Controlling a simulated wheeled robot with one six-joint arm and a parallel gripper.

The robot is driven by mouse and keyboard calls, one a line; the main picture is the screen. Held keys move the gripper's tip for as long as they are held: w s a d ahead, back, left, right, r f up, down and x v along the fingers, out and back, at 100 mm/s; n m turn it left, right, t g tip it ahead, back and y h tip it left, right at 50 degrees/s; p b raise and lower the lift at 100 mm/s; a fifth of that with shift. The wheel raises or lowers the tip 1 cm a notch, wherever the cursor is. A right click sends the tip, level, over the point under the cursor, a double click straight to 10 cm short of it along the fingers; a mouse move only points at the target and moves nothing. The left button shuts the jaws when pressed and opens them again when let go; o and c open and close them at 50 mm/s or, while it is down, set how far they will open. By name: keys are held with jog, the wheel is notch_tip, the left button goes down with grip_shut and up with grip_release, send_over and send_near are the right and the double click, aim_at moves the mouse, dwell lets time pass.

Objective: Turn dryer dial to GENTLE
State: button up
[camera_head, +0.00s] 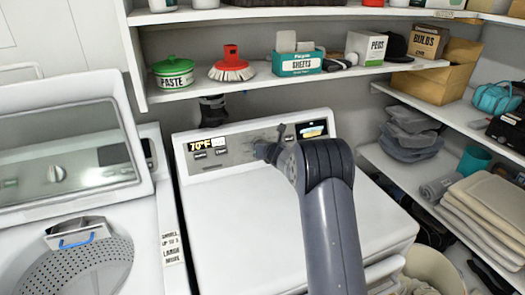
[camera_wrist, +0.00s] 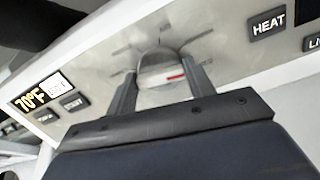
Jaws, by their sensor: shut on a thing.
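The dryer (camera_head: 240,230) is the white machine in the middle of the head view, with a grey control panel (camera_head: 236,160) along its back. My gripper (camera_head: 272,144) is at the panel, and my arm hides part of the panel there. In the wrist view the round silver dial (camera_wrist: 160,68) has a short red mark and lines around it on the panel. My gripper (camera_wrist: 160,90) has one finger on each side of the dial and is shut on it. The labels around the dial are too small to read, so I cannot tell its setting.
A display (camera_wrist: 40,94) reading 70°F is at the panel's left, and a HEAT button (camera_wrist: 268,22) is at its right. The open washer (camera_head: 75,265) stands to the left. A shelf (camera_head: 290,78) with a paste pot (camera_head: 173,73) and boxes is above the dryer.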

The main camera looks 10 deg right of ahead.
jog(key=n+b, duration=0.3)
jog(key=n, duration=0.2)
jog(key=shift+f+n+y+b, duration=0.15)
jog(key=shift+n+y+b, duration=0.15)
jog(key=shift+n+b, duration=0.1)
jog(key=n+b, duration=0.3)
jog(key=n, duration=0.3)
jog(key=shift+n, duration=0.3)
jog(key=n+g+b, duration=0.1)
jog(key=n+b, duration=0.2)
jog(key=n, duration=0.3)
jog(key=shift+b, duration=0.4)
jog(key=n+b, duration=0.3)
jog(key=n, duration=0.3)
jog(key=shift+a, duration=0.1)
jog(key=o, duration=0.9)
jog(key=shift+o, duration=0.2)
jog(key=shift+s, duration=0.15)
jog(key=b+v, duration=0.2)
jog(key=v, duration=0.8)
jog(key=shift+s+d+r, duration=0.15)
jog(key=shift+d+r, duration=0.1)
jog(key=shift+r, duration=0.15)
